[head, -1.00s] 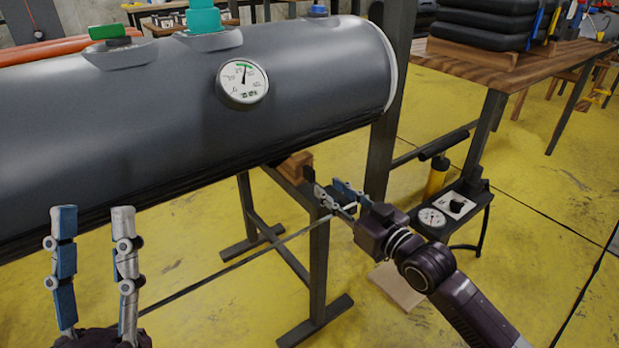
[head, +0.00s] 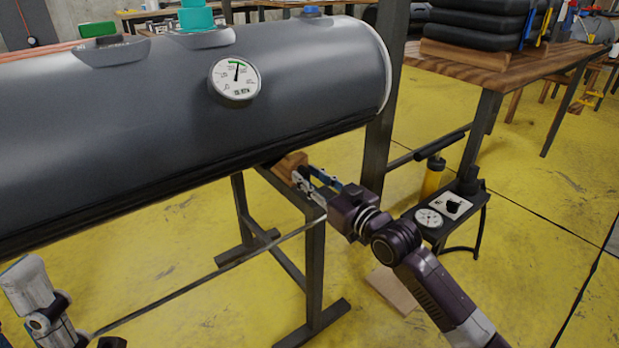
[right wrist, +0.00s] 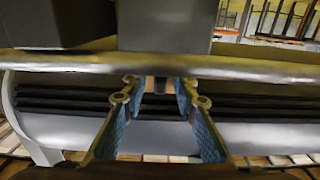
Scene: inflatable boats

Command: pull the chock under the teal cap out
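The teal cap (head: 196,17) stands on top of the grey boat tube (head: 310,75) in the head view. A brown wooden chock (head: 290,165) shows under the tube, on top of a dark trestle (head: 316,250); its far part is hidden. I cannot tell if it lies directly below the teal cap. My right gripper (head: 312,178) is at the chock's right side, fingers apart, one fingertip overlapping its edge; contact is unclear. In the right wrist view its fingers (right wrist: 158,82) are spread. My left gripper (head: 34,292) is partly cut off at the lower left.
A pressure gauge (head: 234,79) is on the tube's side, and green (head: 98,29) and blue (head: 311,11) caps are on top. A dark post (head: 382,150) stands close behind my right gripper.

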